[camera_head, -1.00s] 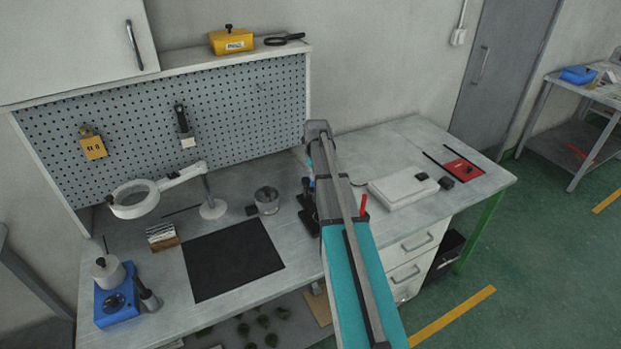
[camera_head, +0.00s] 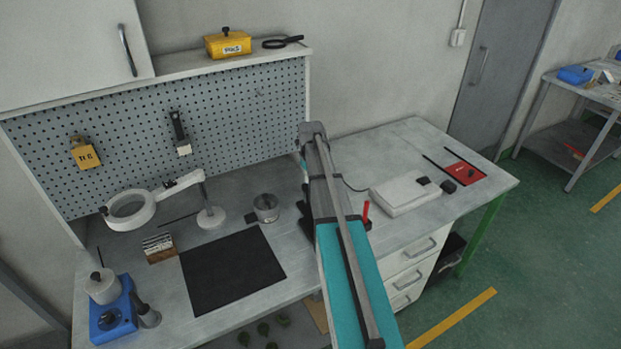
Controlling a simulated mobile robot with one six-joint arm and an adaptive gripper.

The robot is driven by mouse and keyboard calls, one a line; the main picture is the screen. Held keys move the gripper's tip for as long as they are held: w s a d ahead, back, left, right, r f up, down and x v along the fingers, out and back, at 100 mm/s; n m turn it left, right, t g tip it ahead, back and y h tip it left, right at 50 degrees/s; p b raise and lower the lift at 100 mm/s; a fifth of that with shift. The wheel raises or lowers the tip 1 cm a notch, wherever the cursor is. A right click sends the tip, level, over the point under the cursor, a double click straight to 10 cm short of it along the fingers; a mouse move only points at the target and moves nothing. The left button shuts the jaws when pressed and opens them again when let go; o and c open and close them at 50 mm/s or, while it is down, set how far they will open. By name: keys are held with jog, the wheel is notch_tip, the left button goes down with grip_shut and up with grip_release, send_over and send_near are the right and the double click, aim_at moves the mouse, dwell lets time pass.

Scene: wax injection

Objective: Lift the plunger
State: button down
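No part is clearly marked as the plunger. A blue wax injector (camera_head: 112,323) stands at the bench's lower left, with a grey pot (camera_head: 103,288) topped by a black knob (camera_head: 95,276). A thin dark upright rod (camera_head: 100,256) shows just above the pot, and I cannot tell whether it belongs to it. A grey cylindrical piece (camera_head: 148,314) leans at the injector's right side. My grey and teal arm reaches up the middle of the picture, well right of the injector. My gripper cannot be made out; the arm seems to hide it.
A black mat (camera_head: 232,270), a small striped block (camera_head: 158,247), a magnifier lamp (camera_head: 131,211) and a metal cup (camera_head: 266,208) lie between injector and arm. A dark object stands partly behind the arm. Right of it are a white device (camera_head: 405,194) and a red pad (camera_head: 461,172).

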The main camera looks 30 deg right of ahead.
jog(key=shift+d, duration=0.3)
jog(key=shift+s+r+p, duration=0.15)
jog(key=shift+r+p, duration=0.65)
jog(key=shift+p, duration=0.05)
